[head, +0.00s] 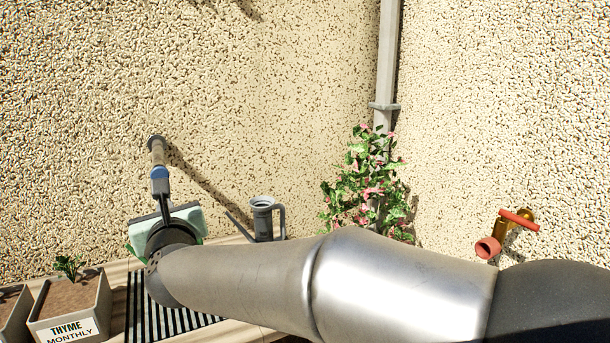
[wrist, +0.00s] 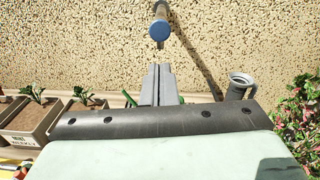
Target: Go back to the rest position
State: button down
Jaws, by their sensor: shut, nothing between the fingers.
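My gripper (head: 164,200) is at the left of the head view, at the end of my arm, which stretches across from the lower right. In the wrist view my gripper (wrist: 157,72) has its two grey fingers together with nothing between them. A rod with a blue end (wrist: 159,29) sticks out from the wall ahead of the fingertips. A small gap shows between them in the wrist view. In the head view the blue end (head: 160,173) appears just above the fingers; whether they touch cannot be told there.
A grey watering can (head: 263,216) stands right of my gripper. Planters with seedlings (head: 72,310), one labelled thyme, and a striped grate (head: 140,318) are lower left. A flowering plant (head: 368,185) climbs by the drainpipe (head: 387,60). An orange-red tap (head: 507,233) is at right.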

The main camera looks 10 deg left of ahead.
jog(key=s+d+f+n+g+h, duration=0.1)
jog(key=d+f+n+g+h, duration=0.15)
jog(key=d+f+n, duration=0.55)
jog(key=s+d+f+n+g+h, duration=0.1)
jog(key=d+f+n+g+h, duration=0.3)
jog(key=d, duration=0.6)
jog(key=s+d+f+n+g, duration=0.1)
jog(key=d+f+n, duration=0.65)
jog(key=d, duration=0.25)
jog(key=s+d+f+n+g+h, duration=0.1)
jog(key=s+d+f+n+g, duration=0.2)
jog(key=s+d, duration=0.5)
jog(key=s+d+f+n+g+h, duration=0.2)
jog(key=s+d+n, duration=0.4)
jog(key=s+d, duration=0.3)
jog(key=shift+d+f+g, duration=0.45)
jog(key=shift+f+g, duration=0.4)
jog(key=shift+f, duration=0.05)
